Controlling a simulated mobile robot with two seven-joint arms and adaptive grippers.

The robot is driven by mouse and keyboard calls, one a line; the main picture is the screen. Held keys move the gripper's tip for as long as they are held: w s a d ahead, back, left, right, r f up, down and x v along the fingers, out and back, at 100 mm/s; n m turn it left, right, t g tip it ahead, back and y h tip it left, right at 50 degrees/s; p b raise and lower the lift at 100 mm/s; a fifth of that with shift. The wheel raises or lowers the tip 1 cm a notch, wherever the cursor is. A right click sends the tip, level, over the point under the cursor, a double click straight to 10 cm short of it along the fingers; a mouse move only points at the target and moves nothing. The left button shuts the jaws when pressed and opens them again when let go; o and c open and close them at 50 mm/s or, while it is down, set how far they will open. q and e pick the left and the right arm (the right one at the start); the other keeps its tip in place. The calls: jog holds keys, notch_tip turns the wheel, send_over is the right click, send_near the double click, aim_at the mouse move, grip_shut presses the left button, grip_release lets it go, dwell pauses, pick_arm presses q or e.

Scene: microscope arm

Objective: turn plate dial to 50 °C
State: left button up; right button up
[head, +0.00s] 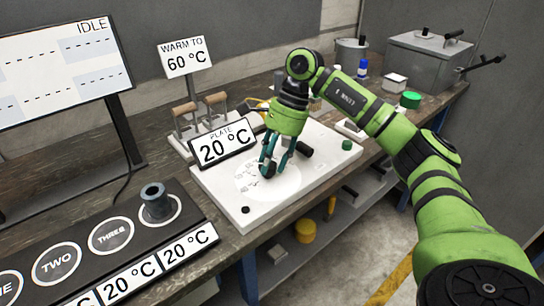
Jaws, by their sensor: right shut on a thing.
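The white plate unit (225,199) lies on the wooden bench, with a pale disc and small faint markings on its top. Its sign (222,146) reads PLATE 20 °C. My right gripper (268,168) points down over the unit, its teal fingers closed around a small dark knob, which looks like the plate dial. The fingers hide much of the knob, and its pointer and scale cannot be read. A card (185,57) behind reads WARM TO 60 °C. My left gripper is not in view.
A black panel (105,222) at front left has round spots, 20 °C labels and a dark cylinder (156,200). A monitor (62,70) reads IDLE. A grey box (425,62) and a green-lidded jar (410,100) stand at the back right. A green knob (347,145) sits at the unit's right end.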

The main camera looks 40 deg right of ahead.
jog(key=shift+w+r+n, duration=0.15)
jog(key=shift+n, duration=0.35)
jog(key=o, duration=1.1)
jog(key=shift+a, duration=0.1)
jog(key=v, duration=1.2)
jog(key=shift+w, duration=0.15)
